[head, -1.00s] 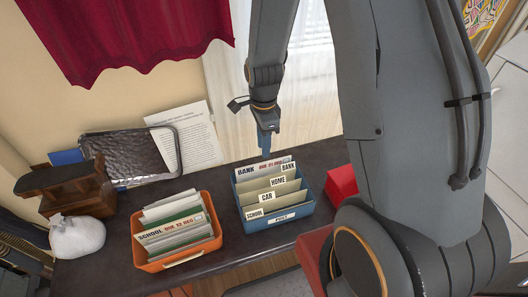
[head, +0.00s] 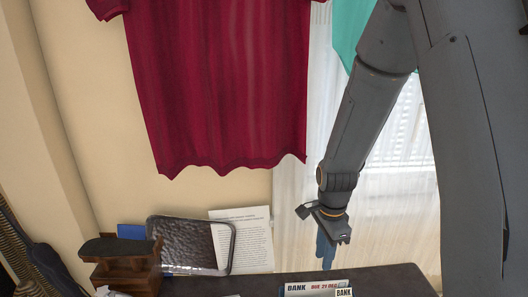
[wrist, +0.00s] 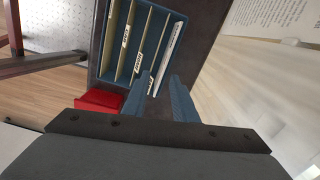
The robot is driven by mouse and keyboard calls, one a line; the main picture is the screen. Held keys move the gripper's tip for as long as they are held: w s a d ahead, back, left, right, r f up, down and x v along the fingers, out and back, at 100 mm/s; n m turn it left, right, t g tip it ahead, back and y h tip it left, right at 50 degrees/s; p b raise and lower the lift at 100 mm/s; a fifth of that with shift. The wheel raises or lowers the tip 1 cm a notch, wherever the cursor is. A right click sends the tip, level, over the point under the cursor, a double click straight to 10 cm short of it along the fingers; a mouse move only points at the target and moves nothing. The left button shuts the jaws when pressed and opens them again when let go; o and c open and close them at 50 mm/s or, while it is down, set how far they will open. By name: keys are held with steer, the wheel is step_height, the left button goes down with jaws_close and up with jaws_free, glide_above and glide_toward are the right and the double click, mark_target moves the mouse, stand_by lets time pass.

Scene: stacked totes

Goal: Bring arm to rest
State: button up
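My gripper (head: 326,252) hangs down with blue fingers in front of the white curtain, above the dark table's back edge. In the wrist view my gripper (wrist: 162,97) shows its two blue fingers apart with nothing between them. Below it lies the blue tote (wrist: 106,55) with tabbed dividers and a white BANK card (wrist: 172,47) at one end.
A dark tray (head: 190,246) leans at the back beside a printed sheet (head: 245,240) and a brown wooden organizer (head: 125,262). A dark red cloth (head: 220,80) hangs above. A red box (wrist: 100,101) is beside the tote. The air around my gripper is clear.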

steer(key=s+r+n+p, duration=0.5)
steer(key=s+r+n, duration=1)
steer(key=r+n, duration=0.1)
steer(key=shift+s+r+p, duration=0.15)
steer(key=shift+s+p, duration=0.15)
steer(key=shift+s, duration=0.05)
steer(key=shift+a, duration=0.15)
